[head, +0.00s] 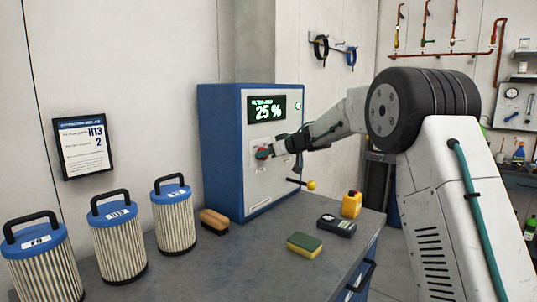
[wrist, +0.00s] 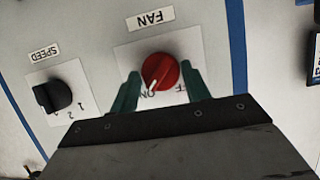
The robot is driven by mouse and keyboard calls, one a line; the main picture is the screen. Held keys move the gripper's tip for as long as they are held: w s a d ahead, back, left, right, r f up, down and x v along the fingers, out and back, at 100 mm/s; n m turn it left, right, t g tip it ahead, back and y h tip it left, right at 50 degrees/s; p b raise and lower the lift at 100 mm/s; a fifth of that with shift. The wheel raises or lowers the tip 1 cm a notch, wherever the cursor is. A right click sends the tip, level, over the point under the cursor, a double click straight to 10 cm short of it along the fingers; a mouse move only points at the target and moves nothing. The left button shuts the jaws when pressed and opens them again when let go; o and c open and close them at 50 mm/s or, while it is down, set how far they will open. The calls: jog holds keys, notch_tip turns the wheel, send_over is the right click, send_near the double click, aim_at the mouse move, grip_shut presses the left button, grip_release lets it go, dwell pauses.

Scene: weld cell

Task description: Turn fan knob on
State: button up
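The red round fan knob (wrist: 160,71) is on a white plate under the upside-down FAN label in the wrist view. Its white pointer line aims down-left, at the ON mark; the OFF mark is partly hidden by a finger. My gripper (wrist: 160,80) has one green finger on each side of the knob, its tips right at the knob's edges. In the head view my gripper (head: 266,153) is at the front of the blue and white cabinet (head: 222,150), covering much of the knob. The cabinet's display (head: 266,109) reads 25 %.
A black speed knob (wrist: 53,95) sits beside the fan knob.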

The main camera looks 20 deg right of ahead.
jog(key=shift+o, duration=1.2)
jog(key=v, duration=0.7)
jog(key=shift+s+d+r, duration=0.2)
jog(key=shift+s+d, duration=0.05)
jog(key=shift+d, duration=0.05)
